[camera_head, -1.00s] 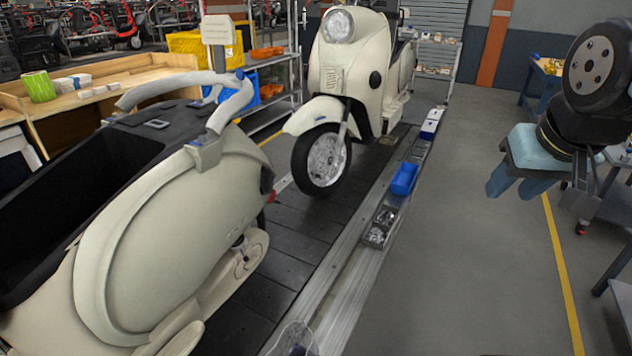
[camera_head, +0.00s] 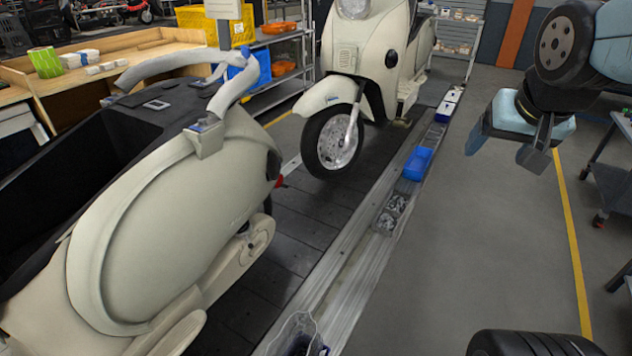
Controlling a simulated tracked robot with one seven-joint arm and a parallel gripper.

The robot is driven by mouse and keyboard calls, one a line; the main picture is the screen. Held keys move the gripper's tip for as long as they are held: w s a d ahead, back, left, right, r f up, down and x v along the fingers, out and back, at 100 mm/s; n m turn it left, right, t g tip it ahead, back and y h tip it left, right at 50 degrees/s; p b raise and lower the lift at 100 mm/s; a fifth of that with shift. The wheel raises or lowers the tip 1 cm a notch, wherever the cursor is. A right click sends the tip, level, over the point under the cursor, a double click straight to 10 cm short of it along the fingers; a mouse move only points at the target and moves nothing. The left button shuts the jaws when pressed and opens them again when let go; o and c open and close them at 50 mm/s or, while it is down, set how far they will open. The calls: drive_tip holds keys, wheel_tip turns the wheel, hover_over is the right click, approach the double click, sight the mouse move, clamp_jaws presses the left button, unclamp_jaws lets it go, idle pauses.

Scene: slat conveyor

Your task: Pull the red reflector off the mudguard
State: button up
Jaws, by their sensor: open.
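The red reflector (camera_head: 279,182) is a small red patch at the right end of the near cream scooter (camera_head: 150,235), low on its tail. Only a sliver of it shows past the bodywork. The mudguard under it is mostly hidden, with a dark edge (camera_head: 269,204) just below the red.
A second cream scooter (camera_head: 372,60) stands farther along the slat conveyor (camera_head: 305,225). A blue bin (camera_head: 417,163) and small metal parts (camera_head: 389,215) lie along the conveyor's right edge. A dark cart (camera_head: 615,185) stands at the right. The floor between is clear.

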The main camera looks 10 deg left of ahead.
drive_tip(key=shift+o, duration=0.5)
drive_tip(key=w+a+f+m, duration=0.1)
drive_tip(key=w+a+f, duration=0.1)
drive_tip(key=w, duration=0.4)
drive_tip(key=w+a+f+m+t, duration=0.1)
drive_tip(key=w+a+f+m, duration=0.1)
drive_tip(key=w, duration=0.5)
drive_tip(key=shift+a+f+y, duration=0.3)
drive_tip(key=shift+a+f, duration=0.3)
drive_tip(key=shift+f, duration=0.15)
drive_tip(key=m+t+y, duration=0.1)
drive_tip(key=m+y, duration=1)
drive_tip(key=m, duration=0.2)
approach(278, 182)
drive_tip(key=x, duration=0.8)
drive_tip(key=shift+w+f, duration=0.1)
drive_tip(key=shift+w, duration=0.15)
drive_tip(key=shift+s, duration=0.1)
drive_tip(key=c, duration=1.4)
drive_tip(key=shift+c, duration=0.2)
drive_tip(key=shift+s+d, duration=0.2)
drive_tip(key=shift+d, duration=0.4)
drive_tip(key=shift+s+d, duration=0.2)
drive_tip(key=shift+d, duration=0.4)
